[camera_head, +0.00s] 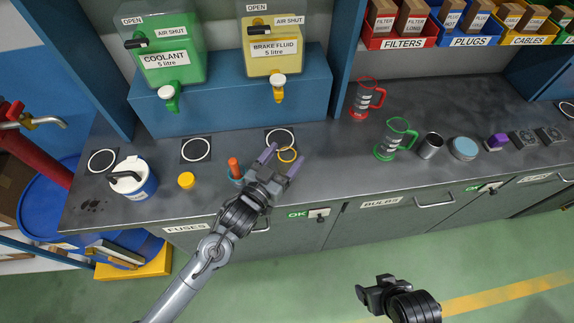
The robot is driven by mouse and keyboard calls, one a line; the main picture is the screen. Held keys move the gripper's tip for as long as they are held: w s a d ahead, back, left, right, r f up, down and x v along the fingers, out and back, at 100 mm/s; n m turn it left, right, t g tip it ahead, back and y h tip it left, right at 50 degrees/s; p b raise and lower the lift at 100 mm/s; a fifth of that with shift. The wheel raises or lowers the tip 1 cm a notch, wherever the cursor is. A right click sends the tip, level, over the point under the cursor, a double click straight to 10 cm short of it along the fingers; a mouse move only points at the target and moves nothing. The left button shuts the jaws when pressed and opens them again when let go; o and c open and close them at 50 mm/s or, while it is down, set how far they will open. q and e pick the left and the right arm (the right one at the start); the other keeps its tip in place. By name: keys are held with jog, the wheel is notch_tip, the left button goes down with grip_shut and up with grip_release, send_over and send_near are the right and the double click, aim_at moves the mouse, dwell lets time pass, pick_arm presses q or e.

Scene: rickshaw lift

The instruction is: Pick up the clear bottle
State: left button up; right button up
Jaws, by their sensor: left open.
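My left gripper (282,160) is open over the workbench, its two purple-grey fingers spread. A yellow ring (287,155) shows between the fingertips; it may be the rim of the clear bottle, but no bottle body can be made out. I cannot tell whether the fingers touch it. My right gripper (372,294) is low at the right, over the green floor and away from the bench; its jaw state is unclear.
On the bench (330,170) are a white-blue canister (133,178), a yellow cap (186,180), an orange-handled item (234,168), red (364,100) and green (393,139) jugs and a metal cup (431,146). Coolant (165,60) and brake fluid (273,50) dispensers stand behind.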

aim_at(291, 146)
pick_arm(q)
jog(key=x, duration=0.4)
jog(key=shift+w+a, duration=0.1)
jog(key=shift+w, duration=0.1)
jog(key=c, duration=1.3)
